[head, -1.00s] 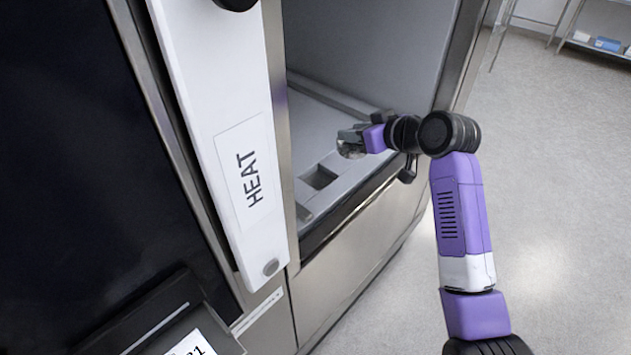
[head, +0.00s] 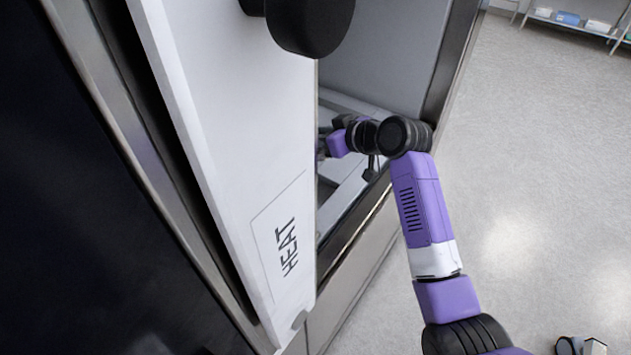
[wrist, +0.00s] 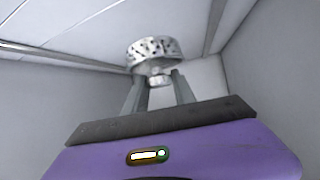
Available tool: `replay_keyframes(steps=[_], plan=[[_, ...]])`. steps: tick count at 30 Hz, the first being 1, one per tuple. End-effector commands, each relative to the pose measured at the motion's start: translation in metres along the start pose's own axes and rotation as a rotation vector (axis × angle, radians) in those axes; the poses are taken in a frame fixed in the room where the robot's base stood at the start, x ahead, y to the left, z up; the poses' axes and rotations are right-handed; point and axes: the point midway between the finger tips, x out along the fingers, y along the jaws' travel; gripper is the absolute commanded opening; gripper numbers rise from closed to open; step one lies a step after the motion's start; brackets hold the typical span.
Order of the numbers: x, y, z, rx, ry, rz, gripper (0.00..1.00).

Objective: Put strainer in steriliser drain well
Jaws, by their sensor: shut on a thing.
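The strainer (wrist: 152,49) is a metal perforated cup with a small knob below it in the wrist view. My gripper (wrist: 160,82) is shut on the strainer's knob. In the head view my gripper (head: 323,150) is inside the open steriliser (head: 375,55), low over its floor, its tips partly hidden by the white door edge. The strainer is not clearly visible there. The drain well is mostly or wholly hidden behind the door in the head view, and I cannot make it out in the wrist view.
The white door panel (head: 240,130) marked HEAT, with a black knob (head: 312,22), covers much of the left. The steriliser's metal front edge (head: 350,235) runs below my arm. Open grey floor (head: 530,150) lies to the right, with a shelf (head: 570,22) far back.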

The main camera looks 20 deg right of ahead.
Motion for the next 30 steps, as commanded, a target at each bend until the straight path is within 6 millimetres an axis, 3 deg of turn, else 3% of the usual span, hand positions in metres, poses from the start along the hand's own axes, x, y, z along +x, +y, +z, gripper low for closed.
replay_keyframes(steps=[6, 12, 30], plan=[[0.026, 0.000, 0.048, 0.003, -0.003, -0.001, 0.00], [0.046, 0.000, 0.084, 0.002, -0.001, -0.001, 0.00], [0.074, 0.000, 0.136, -0.001, 0.001, 0.001, 0.00]])
